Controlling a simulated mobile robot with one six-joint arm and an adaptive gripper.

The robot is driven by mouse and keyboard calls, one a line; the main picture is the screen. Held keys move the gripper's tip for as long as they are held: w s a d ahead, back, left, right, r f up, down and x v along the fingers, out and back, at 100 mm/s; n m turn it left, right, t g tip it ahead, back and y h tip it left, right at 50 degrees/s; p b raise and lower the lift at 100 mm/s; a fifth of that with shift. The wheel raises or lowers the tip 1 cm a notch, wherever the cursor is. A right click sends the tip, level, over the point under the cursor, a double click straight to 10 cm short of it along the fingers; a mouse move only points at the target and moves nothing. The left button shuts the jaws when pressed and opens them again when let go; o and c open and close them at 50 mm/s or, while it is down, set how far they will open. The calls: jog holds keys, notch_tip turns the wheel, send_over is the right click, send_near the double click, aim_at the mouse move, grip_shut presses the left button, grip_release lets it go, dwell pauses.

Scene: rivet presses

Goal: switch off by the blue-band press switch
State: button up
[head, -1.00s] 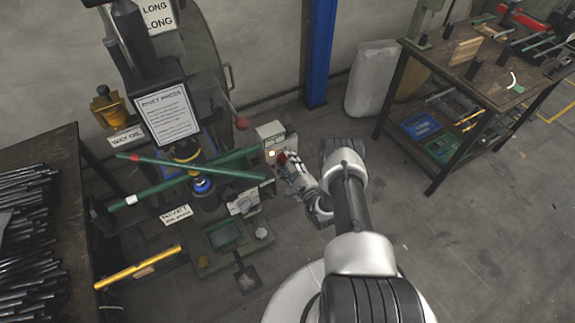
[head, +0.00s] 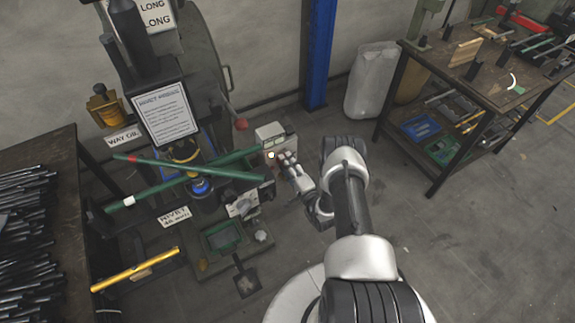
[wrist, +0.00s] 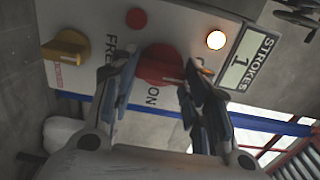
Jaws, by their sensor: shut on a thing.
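A pale control box (head: 270,134) stands beside the press, right of its green bars. In the wrist view its face (wrist: 185,22) carries a red rotary knob (wrist: 161,64) with "ON" lettering beside it, a lit lamp (wrist: 216,40) and a "STROKES" display (wrist: 240,62) reading 1. My gripper (head: 284,156) is at the box's face. In the wrist view its two fingers (wrist: 155,85) are shut on the red knob, one on each side. The fingers partly cover the knob and its lettering. A blue ring (head: 201,187) shows on the press.
A yellow knob (wrist: 66,52) and a small red button (wrist: 136,18) sit near the red knob. A lever with a red ball (head: 241,124) stands above the box. A workbench (head: 490,75) is at the right. The floor between is clear.

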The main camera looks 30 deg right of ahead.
dwell(0.4)
jog(key=o, duration=1.1)
jog(key=shift+c, duration=0.2)
jog(key=s, duration=1.2)
jog(key=shift+d, duration=0.25)
